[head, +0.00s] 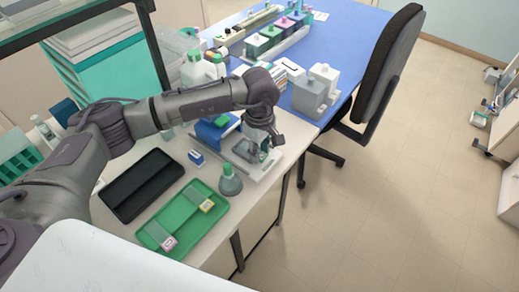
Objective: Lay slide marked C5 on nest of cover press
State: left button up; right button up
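My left gripper (263,147) points down over the white base of what looks like the cover press (263,176), beside its blue part (214,129). A small greenish patch shows at the fingertips, but I cannot tell if it is a held slide or part of the press. Whether the fingers are open or shut is too small to see. The nest is mostly hidden by the gripper. Two slides, one with a pink-edged label (168,243) and one with a yellowish label (207,205), lie in a green tray (182,222). No C5 mark is readable. My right gripper is out of view.
A green-capped flask (230,182) stands between the green tray and the press. A black tray (142,186) lies to the left. Grey containers (315,90) stand on the blue mat, with several staining jars (270,34) behind. A chair (385,65) is at the right.

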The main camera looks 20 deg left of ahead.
pick_arm(q)
jog(key=o, duration=0.5)
jog(key=shift+s+f, duration=0.25)
jog(key=shift+f, duration=0.3)
jog(key=shift+c, duration=0.2)
jog(key=shift+w, duration=0.15)
jog(key=shift+r, duration=0.15)
jog(key=shift+w, duration=0.1)
jog(key=shift+r, duration=0.35)
notch_tip(320, 180, up, 11)
jog(key=shift+r, duration=0.2)
jog(key=shift+r, duration=0.1)
